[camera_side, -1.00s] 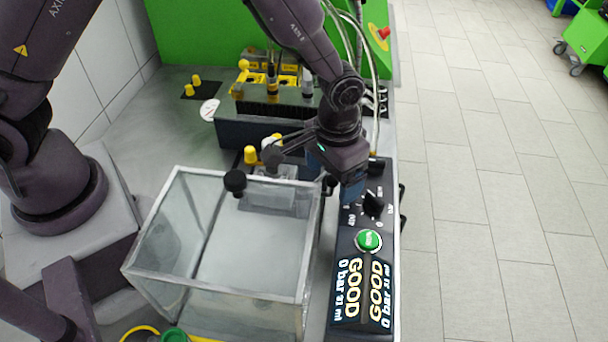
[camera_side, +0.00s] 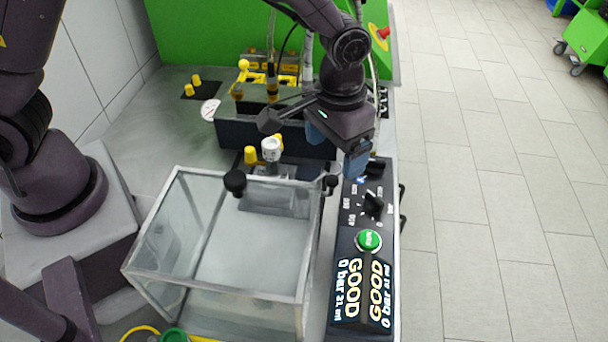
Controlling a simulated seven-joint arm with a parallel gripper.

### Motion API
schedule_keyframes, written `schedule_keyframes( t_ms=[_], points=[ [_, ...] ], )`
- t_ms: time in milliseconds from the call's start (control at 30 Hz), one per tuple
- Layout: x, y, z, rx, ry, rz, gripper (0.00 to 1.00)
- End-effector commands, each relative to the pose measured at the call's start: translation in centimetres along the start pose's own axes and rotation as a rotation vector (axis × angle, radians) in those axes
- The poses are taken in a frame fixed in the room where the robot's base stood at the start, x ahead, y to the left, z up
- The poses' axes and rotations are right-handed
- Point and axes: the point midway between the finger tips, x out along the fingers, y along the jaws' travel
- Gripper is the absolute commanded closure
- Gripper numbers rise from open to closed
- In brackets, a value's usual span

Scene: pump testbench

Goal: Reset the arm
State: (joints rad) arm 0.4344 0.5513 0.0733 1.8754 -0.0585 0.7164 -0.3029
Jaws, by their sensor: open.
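My gripper (camera_side: 355,172) is above the far end of the black control panel, near its dark knobs, pointing down. It is open, and I see nothing held in it; its fingertips are partly hidden by its own body. The control panel (camera_side: 347,222) runs along the right edge of the bench. It has a black rotary knob (camera_side: 373,204), a green round button (camera_side: 369,240) and a display (camera_side: 362,290) reading "GOOD" twice with "0 bar" lines.
A clear open-topped box (camera_side: 215,285) stands left of the panel. Behind it are a white-topped fitting (camera_side: 270,150), a dark block (camera_side: 240,132) and yellow-marked parts (camera_side: 285,78). A green housing (camera_side: 200,35) closes the back.

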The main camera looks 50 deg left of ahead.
Motion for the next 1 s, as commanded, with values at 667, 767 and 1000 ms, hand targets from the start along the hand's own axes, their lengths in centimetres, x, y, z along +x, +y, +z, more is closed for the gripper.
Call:
schedule_keyframes(
  t_ms=[667,767,1000],
  points=[
    [-7.1,-4.8,6.6,0.138,-0.005,0.012,0.17],
    [-10.0,-6.7,8.6,0.139,0.050,0.023,0.17],
    [-15.3,-10.8,13.8,0.101,0.224,0.026,0.17]
  ],
)
